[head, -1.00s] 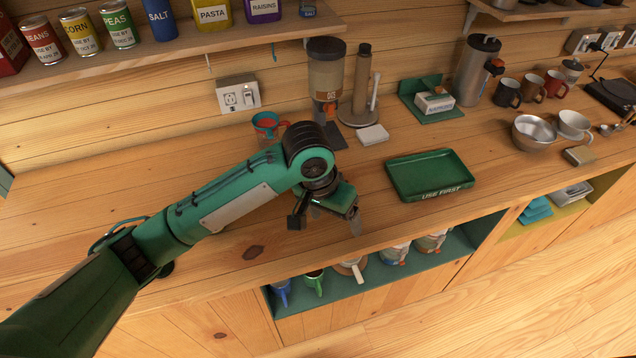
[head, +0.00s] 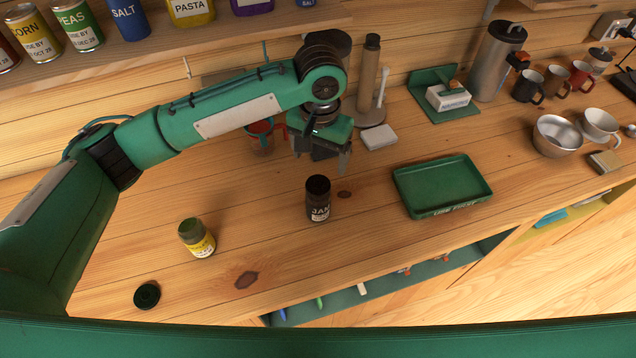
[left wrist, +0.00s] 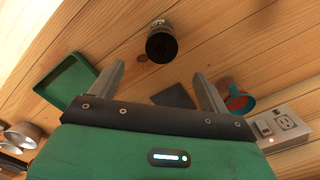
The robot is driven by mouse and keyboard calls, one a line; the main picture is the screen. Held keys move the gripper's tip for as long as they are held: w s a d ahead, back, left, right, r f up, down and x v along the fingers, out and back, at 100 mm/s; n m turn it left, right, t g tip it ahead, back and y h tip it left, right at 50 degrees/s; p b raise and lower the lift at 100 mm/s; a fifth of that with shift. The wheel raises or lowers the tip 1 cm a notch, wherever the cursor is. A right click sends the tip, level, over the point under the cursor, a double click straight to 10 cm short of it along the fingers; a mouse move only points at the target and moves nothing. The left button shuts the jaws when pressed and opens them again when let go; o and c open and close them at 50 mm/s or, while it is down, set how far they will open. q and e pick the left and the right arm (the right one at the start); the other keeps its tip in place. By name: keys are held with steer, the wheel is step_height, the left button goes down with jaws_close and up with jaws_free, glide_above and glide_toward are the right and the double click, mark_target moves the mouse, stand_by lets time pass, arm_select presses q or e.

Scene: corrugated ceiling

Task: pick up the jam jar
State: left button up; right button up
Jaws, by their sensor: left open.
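The jam jar (head: 318,203) is a dark jar lettered "JAM", upright on the wooden counter, left of the green tray. In the left wrist view the jar (left wrist: 161,46) shows dark end toward me, ahead of the fingertips and between their lines. My left gripper (head: 322,163) is open and empty, behind and above the jar in the head view, apart from it. In the left wrist view its fingers (left wrist: 160,84) are spread wide with nothing between them. My right gripper is in neither view.
The green tray (head: 442,208) is at right. The counter around the jam jar is clear.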

mark_target(318, 185)
arm_select(q)
steer(key=f+p, duration=0.1)
steer(key=f, duration=0.3)
steer(key=f+p, duration=0.1)
steer(key=f, duration=0.2)
steer(key=shift+s+f, duration=0.2)
steer(key=shift+f, duration=0.35)
steer(key=shift+w+a+f+p, duration=0.1)
steer(key=shift+w+f+p, duration=0.05)
steer(key=shift+f+p, duration=0.6)
step_height(318, 185, down, 3)
steer(key=shift+f+p, duration=0.1)
steer(key=shift+p, duration=0.65)
steer(key=shift+w+f, duration=0.1)
steer(key=shift+f, duration=0.15)
steer(key=c, duration=1.3)
steer(key=shift+c, duration=0.3)
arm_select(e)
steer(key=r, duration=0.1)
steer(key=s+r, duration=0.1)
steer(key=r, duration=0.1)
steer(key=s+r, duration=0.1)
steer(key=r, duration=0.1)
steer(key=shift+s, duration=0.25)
arm_select(q)
steer(key=shift+r, duration=0.15)
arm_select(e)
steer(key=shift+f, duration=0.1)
